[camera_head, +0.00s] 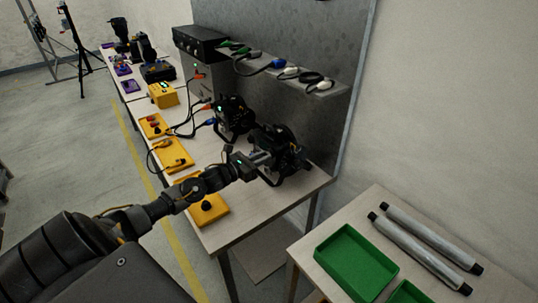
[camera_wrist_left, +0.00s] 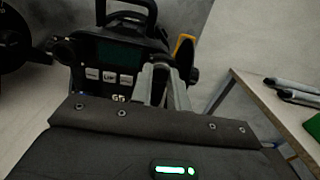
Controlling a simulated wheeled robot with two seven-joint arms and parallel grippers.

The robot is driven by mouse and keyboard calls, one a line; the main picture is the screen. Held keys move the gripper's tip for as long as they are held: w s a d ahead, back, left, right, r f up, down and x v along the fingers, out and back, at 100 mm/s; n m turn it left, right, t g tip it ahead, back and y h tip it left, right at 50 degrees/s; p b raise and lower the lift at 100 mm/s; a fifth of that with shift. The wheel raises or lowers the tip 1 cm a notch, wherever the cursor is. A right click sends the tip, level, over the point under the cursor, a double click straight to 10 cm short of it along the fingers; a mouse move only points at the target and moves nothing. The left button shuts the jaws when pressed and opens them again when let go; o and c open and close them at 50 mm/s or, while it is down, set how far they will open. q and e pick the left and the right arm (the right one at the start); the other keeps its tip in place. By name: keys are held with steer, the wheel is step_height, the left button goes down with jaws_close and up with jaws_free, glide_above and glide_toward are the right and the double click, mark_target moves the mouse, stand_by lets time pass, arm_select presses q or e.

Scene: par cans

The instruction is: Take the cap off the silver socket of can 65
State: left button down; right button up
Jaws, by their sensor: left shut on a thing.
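Can 65 (camera_head: 287,155) is a black lamp can at the near end of the long bench. In the left wrist view its rear panel (camera_wrist_left: 118,75) shows a dark display, a row of buttons and a number that looks like 65. My left gripper (camera_head: 262,159) reaches this panel from the left. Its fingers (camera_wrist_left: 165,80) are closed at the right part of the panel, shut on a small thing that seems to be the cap. The cap and the silver socket are hidden by the fingers. My right gripper is not in view.
A second black can (camera_head: 234,116) stands just behind. A shelf (camera_head: 300,80) with connectors hangs on the grey panel. A side table holds a green tray (camera_head: 352,262) and silver tubes (camera_head: 425,240).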

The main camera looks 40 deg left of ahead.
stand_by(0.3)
arm_select(q)
steer(key=shift+p+v, duration=0.9)
steer(key=shift+v, duration=2.05)
steer(key=s+d+r+m+h, duration=0.1)
steer(key=s+d+r, duration=0.3)
steer(key=d, duration=0.8)
steer(key=s+d+r+m+g+h, duration=0.1)
steer(key=s+d+r, duration=0.3)
steer(key=d, duration=0.9)
steer(key=s+h, duration=0.1)
steer(key=s, duration=0.2)
steer(key=shift+r+h+b, duration=0.2)
steer(key=shift+h+b, duration=0.1)
steer(key=shift+b, duration=0.05)
